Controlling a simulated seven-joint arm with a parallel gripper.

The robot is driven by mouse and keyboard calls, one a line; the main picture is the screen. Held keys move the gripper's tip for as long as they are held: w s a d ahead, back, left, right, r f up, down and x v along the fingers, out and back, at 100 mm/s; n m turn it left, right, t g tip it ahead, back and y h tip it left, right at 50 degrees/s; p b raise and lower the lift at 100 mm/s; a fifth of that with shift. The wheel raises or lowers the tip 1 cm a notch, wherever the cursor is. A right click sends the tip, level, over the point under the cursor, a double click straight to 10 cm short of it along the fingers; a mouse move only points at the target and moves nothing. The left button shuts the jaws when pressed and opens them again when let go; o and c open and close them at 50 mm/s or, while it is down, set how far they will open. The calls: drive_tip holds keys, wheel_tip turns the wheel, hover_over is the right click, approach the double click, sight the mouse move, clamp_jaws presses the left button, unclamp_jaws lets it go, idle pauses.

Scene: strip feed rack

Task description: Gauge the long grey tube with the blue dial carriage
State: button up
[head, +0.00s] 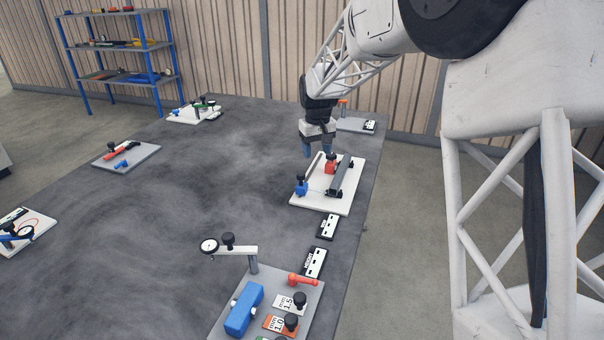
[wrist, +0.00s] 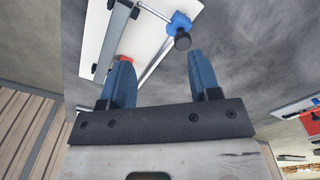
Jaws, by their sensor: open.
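A white board (head: 323,203) on the dark table carries the gauging parts. The blue carriage (head: 302,185), with a black knob, sits at the board's left side; it also shows in the wrist view (wrist: 180,24). A long dark grey bar (head: 342,179), apparently the grey tube, lies along the board's right side, and also shows in the wrist view (wrist: 116,30). A red block (head: 331,168) with a black knob stands near the far end. My gripper (head: 317,154) is open and empty above the board's far side. In the wrist view its blue fingertips (wrist: 160,58) are apart, clear of the blue carriage.
Thin light rods (wrist: 156,62) run near the blue carriage. Black-and-white labels (head: 328,227) lie in front of the board. Other boards stand left and behind; the table's middle is clear.

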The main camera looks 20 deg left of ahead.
hover_over(301, 173)
drive_tip(key=f, duration=0.3)
drive_tip(key=shift+s+f+n, duration=0.15)
drive_tip(key=shift+s+n, duration=0.05)
drive_tip(key=shift+n, duration=0.2)
drive_tip(key=shift+d+f, duration=0.1)
drive_tip(key=shift+f, duration=3.8)
clamp_jaws()
